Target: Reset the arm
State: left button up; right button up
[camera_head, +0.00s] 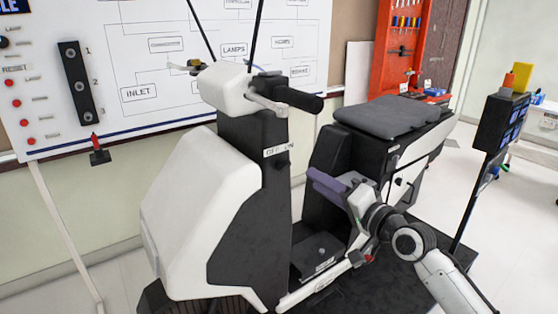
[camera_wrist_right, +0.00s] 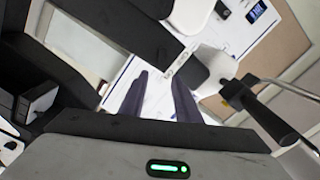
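My right gripper (camera_head: 318,182) is in the gap between the scooter's front column and its seat, above the footboard. Its arm comes in from the lower right. In the right wrist view its two dark purple fingers (camera_wrist_right: 160,82) stand apart with nothing between them, so it is open and empty. The white and black scooter (camera_head: 200,205) stands in the middle of the head view, with a black handlebar grip (camera_head: 292,98) and a dark seat (camera_head: 393,117). My left gripper and arm are out of view.
A white wiring board (camera_head: 145,75) with red buttons and a switch panel (camera_head: 80,82) is behind the scooter. A red tool rack (camera_head: 402,45) is at the back. A dark box on a post (camera_head: 500,122) stands at the right. Open floor shows at the far right.

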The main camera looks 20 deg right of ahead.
jog(key=s+a+f+n+g+h, duration=0.1)
jog(key=s+a+f+n+g, duration=0.1)
jog(key=s+f, duration=0.65)
jog(key=s+a+f+n+g+h, duration=0.1)
jog(key=s+a+f+n+g, duration=0.15)
jog(key=s+f, duration=0.65)
jog(key=s+a+f+n+g+h, duration=0.1)
jog(key=s+a+f+n+g, duration=0.2)
jog(key=f, duration=1)
jog(key=s+a+f+n, duration=0.1)
jog(key=s+f, duration=0.2)
jog(key=s, duration=0.4)
jog(key=s+f+n, duration=0.1)
jog(key=s+f, duration=0.3)
jog(key=s, duration=0.3)
jog(key=shift+s+a+f+n+g+h, duration=0.15)
jog(key=shift+s+a+n+g+h, duration=0.2)
jog(key=shift+g+h, duration=0.1)
